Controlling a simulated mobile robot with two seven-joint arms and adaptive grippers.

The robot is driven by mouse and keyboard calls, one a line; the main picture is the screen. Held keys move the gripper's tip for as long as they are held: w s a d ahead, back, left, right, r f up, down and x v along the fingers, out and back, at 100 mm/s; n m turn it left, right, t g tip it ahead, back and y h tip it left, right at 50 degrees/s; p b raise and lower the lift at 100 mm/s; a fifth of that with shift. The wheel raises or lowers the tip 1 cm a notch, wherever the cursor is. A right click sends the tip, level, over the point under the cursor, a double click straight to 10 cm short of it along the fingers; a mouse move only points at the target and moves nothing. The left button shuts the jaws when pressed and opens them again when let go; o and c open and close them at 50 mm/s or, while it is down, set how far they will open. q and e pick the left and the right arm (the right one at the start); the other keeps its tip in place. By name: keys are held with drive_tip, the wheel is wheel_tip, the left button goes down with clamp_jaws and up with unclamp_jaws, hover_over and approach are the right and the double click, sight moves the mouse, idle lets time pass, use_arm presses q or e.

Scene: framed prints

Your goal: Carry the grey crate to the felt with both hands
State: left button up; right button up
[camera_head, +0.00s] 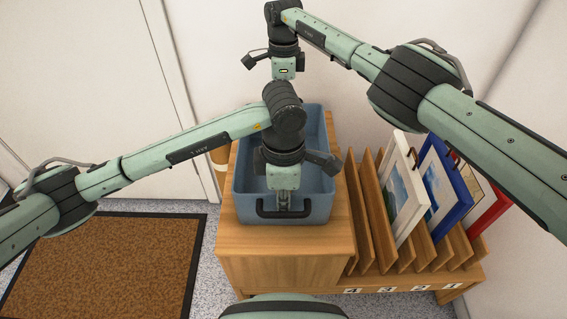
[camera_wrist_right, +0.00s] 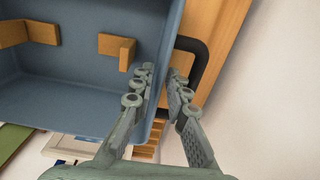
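The blue-grey crate (camera_head: 327,150) stands on a wooden cabinet (camera_head: 285,240), with a black handle (camera_head: 262,212) at its near end. My left gripper (camera_head: 283,205) points down at the near wall by that handle; its fingers are too small to read. My right gripper (camera_head: 284,75) is at the crate's far end. In the right wrist view its fingers (camera_wrist_right: 161,72) are apart, one on each side of the crate wall (camera_wrist_right: 95,75), beside the far black handle (camera_wrist_right: 190,58). Wooden pieces (camera_wrist_right: 117,50) show inside the crate. I cannot identify the felt for sure.
A slotted wooden rack (camera_head: 385,255) right of the crate holds a white-framed print (camera_head: 402,190), a blue-framed print (camera_head: 440,185) and a red-framed one (camera_head: 488,212). A brown mat (camera_head: 105,265) lies on the floor at left. A green patch (camera_wrist_right: 12,138) shows in the wrist view.

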use_arm(q)
clamp_jaws()
use_arm(e)
clamp_jaws()
use_arm(q)
drive_tip(key=shift+r, duration=0.1)
use_arm(e)
drive_tip(key=shift+w+r, duration=0.1)
